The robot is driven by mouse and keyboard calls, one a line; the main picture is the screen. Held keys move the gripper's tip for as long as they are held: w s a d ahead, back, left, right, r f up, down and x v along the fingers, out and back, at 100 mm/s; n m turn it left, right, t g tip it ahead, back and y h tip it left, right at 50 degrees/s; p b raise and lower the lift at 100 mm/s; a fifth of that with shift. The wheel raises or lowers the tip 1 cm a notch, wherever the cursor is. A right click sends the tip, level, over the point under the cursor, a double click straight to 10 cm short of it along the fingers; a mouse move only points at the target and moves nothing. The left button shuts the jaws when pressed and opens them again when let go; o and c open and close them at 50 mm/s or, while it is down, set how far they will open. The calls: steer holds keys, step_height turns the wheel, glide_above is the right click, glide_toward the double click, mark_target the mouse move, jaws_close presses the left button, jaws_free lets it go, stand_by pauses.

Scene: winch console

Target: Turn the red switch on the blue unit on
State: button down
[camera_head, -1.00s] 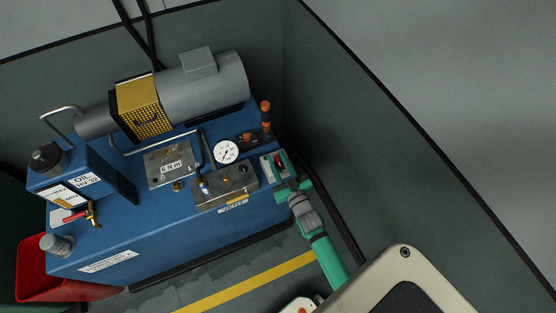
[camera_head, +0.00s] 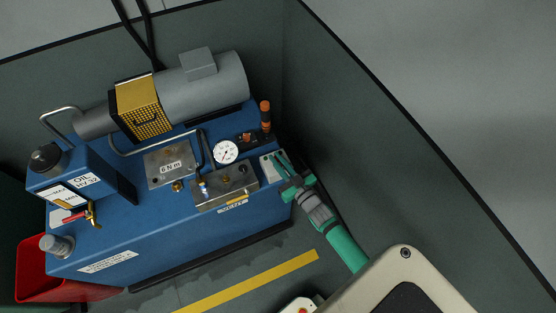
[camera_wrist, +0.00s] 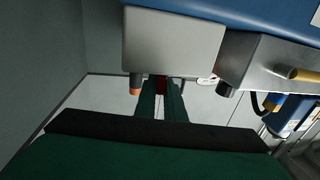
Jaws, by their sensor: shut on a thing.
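The blue unit (camera_head: 150,235) stands on the left in the head view. A small light-grey switch box (camera_head: 268,172) sits at its right end, and my green gripper (camera_head: 281,162) reaches onto it from the lower right. In the wrist view the grey box (camera_wrist: 172,45) is close above my two green fingers (camera_wrist: 161,98). A small piece of the red switch (camera_wrist: 161,86) shows between the fingertips, and they are shut on it. The fingers hide the switch in the head view, and I cannot tell its position.
The metal valve block (camera_head: 225,190) and the round gauge (camera_head: 226,152) are just left of the box. An orange-topped lever (camera_head: 265,113) stands upright behind it. The dark wall (camera_head: 400,170) rises to the right. A red bin (camera_head: 32,270) is at the far left.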

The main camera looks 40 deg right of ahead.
steer(key=n+y, duration=0.2)
steer(key=y, duration=0.1)
steer(key=n+g+y, duration=0.1)
steer(key=n+y, duration=0.2)
steer(key=y, duration=0.1)
steer(key=n+g+y, duration=0.2)
steer(key=y, duration=0.1)
steer(key=n+g+y, duration=0.2)
steer(key=y, duration=0.1)
steer(key=shift+f+n+y, duration=0.1)
steer(key=shift+n+y, duration=0.2)
steer(key=shift+y, duration=0.1)
steer(key=shift+s+g, duration=0.1)
steer(key=shift+g, duration=0.3)
steer(key=shift+y, duration=0.3)
steer(key=c, duration=1.8)
jaws_free()
steer(key=shift+c, duration=0.2)
steer(key=shift+n, duration=0.3)
steer(key=v, duration=0.6)
steer(key=shift+d, duration=0.15)
steer(key=shift+s+d, duration=0.4)
steer(key=shift+s, duration=0.1)
